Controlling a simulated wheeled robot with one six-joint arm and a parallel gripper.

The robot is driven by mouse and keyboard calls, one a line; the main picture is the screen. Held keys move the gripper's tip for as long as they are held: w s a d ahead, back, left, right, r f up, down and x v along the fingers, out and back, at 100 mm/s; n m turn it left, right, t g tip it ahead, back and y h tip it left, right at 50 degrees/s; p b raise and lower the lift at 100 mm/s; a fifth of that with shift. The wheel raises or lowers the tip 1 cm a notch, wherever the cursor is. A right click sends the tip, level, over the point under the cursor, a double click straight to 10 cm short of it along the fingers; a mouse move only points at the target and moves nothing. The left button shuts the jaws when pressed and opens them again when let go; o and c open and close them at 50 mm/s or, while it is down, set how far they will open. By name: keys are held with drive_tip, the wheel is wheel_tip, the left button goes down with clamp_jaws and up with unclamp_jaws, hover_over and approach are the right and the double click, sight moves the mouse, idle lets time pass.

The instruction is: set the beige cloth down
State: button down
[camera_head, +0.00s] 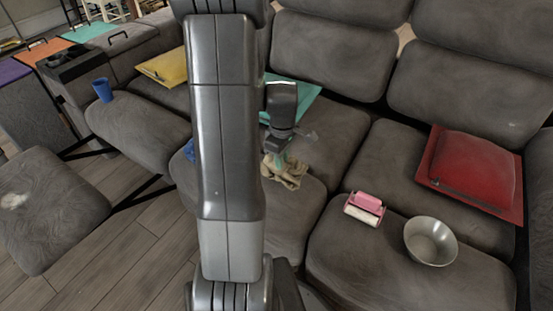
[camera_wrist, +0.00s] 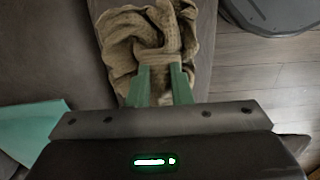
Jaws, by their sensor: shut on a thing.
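The beige cloth (camera_head: 284,171) is a crumpled bundle over the middle seat of the grey sofa (camera_head: 300,225). My gripper (camera_head: 278,157) is above it with its green fingers pointing down into the cloth. In the wrist view the cloth (camera_wrist: 150,45) fills the upper middle, and the fingers of my gripper (camera_wrist: 160,85) are shut on its near edge. Folds spread out beyond the fingertips. I cannot tell whether the cloth touches the seat. My arm hides part of the sofa to the left of the cloth.
A pink and white object (camera_head: 365,209) and a metal bowl (camera_head: 430,241) are on the right seat. A red cushion (camera_head: 470,172) lies behind them. A teal item (camera_head: 300,95) lies behind my gripper. A blue cup (camera_head: 102,90) and a yellow item (camera_head: 163,67) are at left.

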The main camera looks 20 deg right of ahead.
sight(282, 172)
wheel_tip(282, 172, down, 6)
drive_tip(key=shift+f+b, duration=0.25)
drive_tip(key=shift+b, duration=0.6)
drive_tip(key=shift+f, duration=0.1)
drive_tip(key=c, duration=1.3)
unclamp_jaws()
wheel_tip(282, 172, up, 12)
drive_tip(key=p, duration=0.3)
drive_tip(key=shift+p, duration=0.35)
